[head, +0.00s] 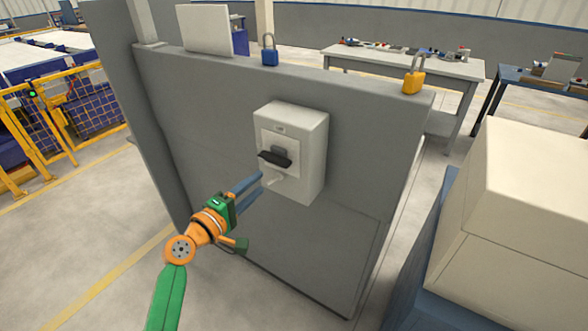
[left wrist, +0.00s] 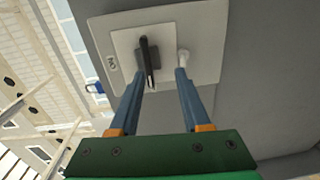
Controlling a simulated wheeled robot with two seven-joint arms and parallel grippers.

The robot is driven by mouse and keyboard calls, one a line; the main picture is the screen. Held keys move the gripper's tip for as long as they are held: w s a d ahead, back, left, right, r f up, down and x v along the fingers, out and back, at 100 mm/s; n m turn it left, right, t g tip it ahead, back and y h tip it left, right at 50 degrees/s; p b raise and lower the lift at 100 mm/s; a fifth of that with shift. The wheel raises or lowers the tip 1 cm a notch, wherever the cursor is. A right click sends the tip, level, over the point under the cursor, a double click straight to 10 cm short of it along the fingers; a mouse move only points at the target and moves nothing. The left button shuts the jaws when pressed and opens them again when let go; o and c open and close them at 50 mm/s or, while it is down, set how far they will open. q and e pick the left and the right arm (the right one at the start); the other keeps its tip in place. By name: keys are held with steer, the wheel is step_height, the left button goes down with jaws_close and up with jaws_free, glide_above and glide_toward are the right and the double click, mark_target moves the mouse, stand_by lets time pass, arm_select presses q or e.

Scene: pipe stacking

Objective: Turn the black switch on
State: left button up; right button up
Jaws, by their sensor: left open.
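The black switch (head: 275,159) is a handle on the front of a light grey box (head: 313,150) fixed to a grey panel. In the head view the handle lies roughly level. It also shows in the left wrist view (left wrist: 149,62), between and beyond the fingers. My left gripper (head: 260,185) is open and empty, just below and left of the handle; in the left wrist view its blue fingers (left wrist: 161,78) point at the box. Whether a finger touches the handle, I cannot tell. My right gripper is not in view.
The grey panel (head: 210,130) carries a blue padlock (head: 270,58) and a yellow padlock (head: 412,83) on its top edge. A beige block (head: 520,220) stands at the right. A table (head: 400,66) with small items is behind. Yellow fencing (head: 60,115) is at the left.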

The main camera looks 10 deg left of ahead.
mark_target(271, 162)
arm_select(q)
steer(key=shift+t+h, duration=0.3)
steer(key=w, duration=0.2)
steer(key=w+d+r, duration=0.1)
steer(key=w, duration=0.3)
steer(key=shift+w+d+r, duration=0.15)
steer(key=shift+w+r, duration=0.1)
steer(key=shift+r, duration=0.1)
steer(key=shift+d+r, duration=0.1)
steer(key=shift+d, duration=0.1)
steer(key=shift+a, duration=0.1)
steer(key=shift+c, duration=0.7)
jaws_close()
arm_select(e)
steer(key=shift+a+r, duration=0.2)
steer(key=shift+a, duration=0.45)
